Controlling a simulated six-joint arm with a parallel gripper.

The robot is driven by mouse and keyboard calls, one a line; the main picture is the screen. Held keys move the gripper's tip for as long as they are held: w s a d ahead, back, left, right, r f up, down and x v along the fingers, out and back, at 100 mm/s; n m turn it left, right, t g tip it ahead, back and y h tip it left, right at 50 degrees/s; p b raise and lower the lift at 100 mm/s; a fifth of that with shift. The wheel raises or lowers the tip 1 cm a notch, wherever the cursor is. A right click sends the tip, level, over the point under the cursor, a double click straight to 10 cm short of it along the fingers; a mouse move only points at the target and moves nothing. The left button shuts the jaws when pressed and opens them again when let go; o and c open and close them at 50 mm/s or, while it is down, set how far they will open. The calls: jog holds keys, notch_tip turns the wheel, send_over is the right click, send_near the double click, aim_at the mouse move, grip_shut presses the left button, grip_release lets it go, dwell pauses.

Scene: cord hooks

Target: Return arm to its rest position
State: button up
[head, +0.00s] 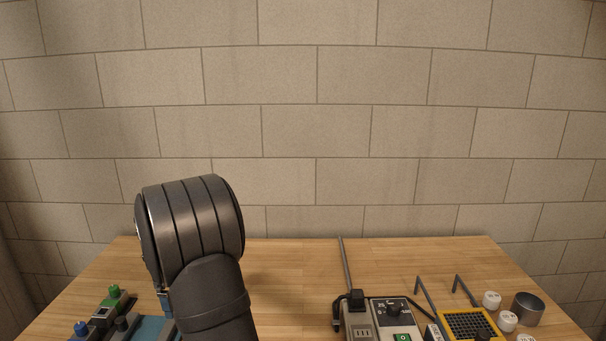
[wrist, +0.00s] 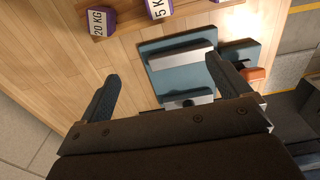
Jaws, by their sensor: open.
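My gripper (wrist: 162,68) shows in the wrist view with its two dark fingers spread wide apart. Nothing is held between them. The gripper is above the wooden table, and a blue fixture with grey metal bars (wrist: 180,55) lies beyond the fingertips. I cannot tell how far below the fingers it is. In the head view my dark arm rises at the left of centre, and the gripper itself is hidden or out of frame. Two grey hooks stand at the right of the table, a left one (head: 426,292) and a right one (head: 464,290).
Purple weights marked 20 KG (wrist: 100,22) and 5 KG (wrist: 158,9) are near the fixture. At right are a grey power unit (head: 375,327) with a black cord, a yellow-framed grid (head: 468,323), white round pieces (head: 491,299) and a metal cup (head: 528,308). The table's back middle is clear.

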jog(key=a+f, duration=0.1)
jog(key=a, duration=0.1)
jog(key=a+f, duration=0.2)
jog(key=a, duration=0.1)
jog(key=s+a+f, duration=0.1)
jog(key=a+f, duration=0.1)
jog(key=shift+a, duration=0.35)
jog(key=shift+a+f, duration=0.15)
jog(key=shift+f, duration=0.35)
jog(key=shift+r, duration=0.3)
jog(key=w+d+r, duration=0.2)
jog(key=d+r, duration=0.6)
jog(key=d, duration=0.4)
jog(key=a, duration=0.6)
jog(key=shift+s+a+f, duration=0.15)
jog(key=shift+s+f, duration=0.05)
jog(key=shift+s, duration=0.25)
